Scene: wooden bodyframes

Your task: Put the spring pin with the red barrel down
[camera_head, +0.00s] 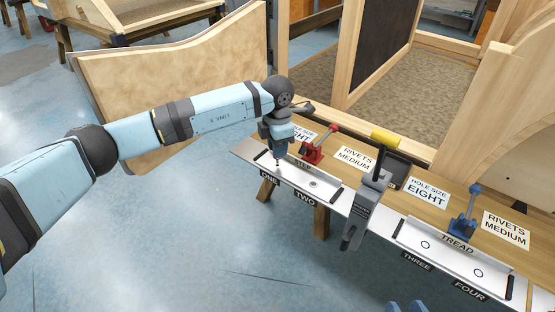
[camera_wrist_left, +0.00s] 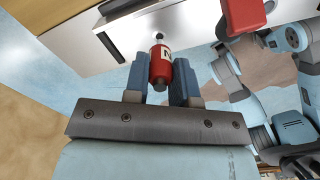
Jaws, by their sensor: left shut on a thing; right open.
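My left gripper (camera_head: 279,150) points down over the left end of the silver step plate (camera_head: 328,191), above the ONE label. In the left wrist view its two blue fingers (camera_wrist_left: 163,82) are shut on the spring pin with the red barrel (camera_wrist_left: 160,64). The pin's narrow metal tip points at the silver plate (camera_wrist_left: 185,22); I cannot tell if it sits in a hole. In the head view the pin is mostly hidden by the gripper. Two blue fingertips of my right gripper (camera_head: 406,307) show apart at the bottom edge, empty.
A red toggle clamp (camera_head: 315,148) stands just right of my left gripper. A grey clamp with a yellow handle (camera_head: 384,137) stands mid-bench. A blue clamp (camera_head: 467,213) stands behind the TREAD plate (camera_head: 425,240). A curved wooden panel (camera_head: 170,75) rises behind my left arm.

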